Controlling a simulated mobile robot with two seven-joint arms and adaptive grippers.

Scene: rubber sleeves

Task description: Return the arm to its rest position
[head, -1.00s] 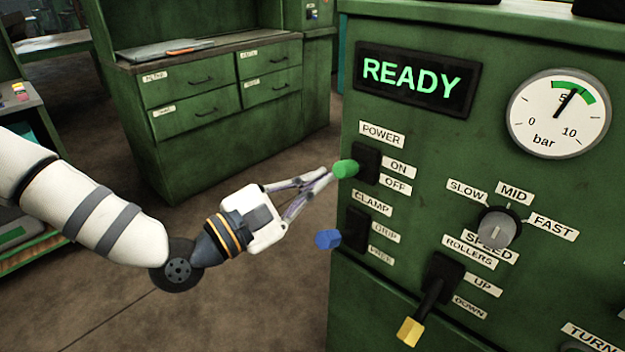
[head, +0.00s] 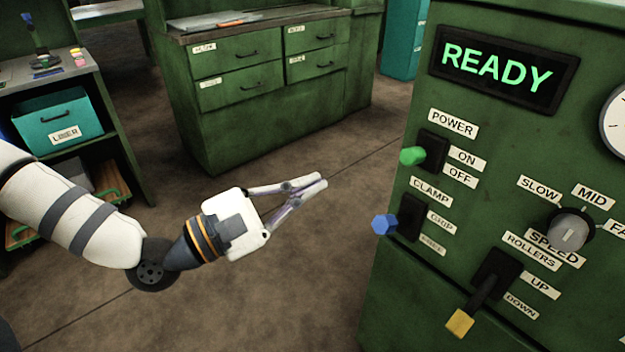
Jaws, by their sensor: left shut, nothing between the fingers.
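My left gripper (head: 322,182) is shut and empty, held over the open floor to the left of the green machine (head: 400,310). Its fingertips are apart from the machine's levers. The green-tipped POWER lever (head: 412,156) is to the right of and a little above the fingertips. The blue-tipped CLAMP lever (head: 384,224) is to the right and below them. The display (head: 497,77) reads READY. My right gripper is not in view.
The yellow-tipped ROLLERS lever (head: 460,322) and grey SPEED knob (head: 569,231) are on the machine front. A green drawer cabinet (head: 265,80) stands behind. A shelf with a teal bin (head: 58,122) is at left. Bare floor (head: 290,270) lies around my gripper.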

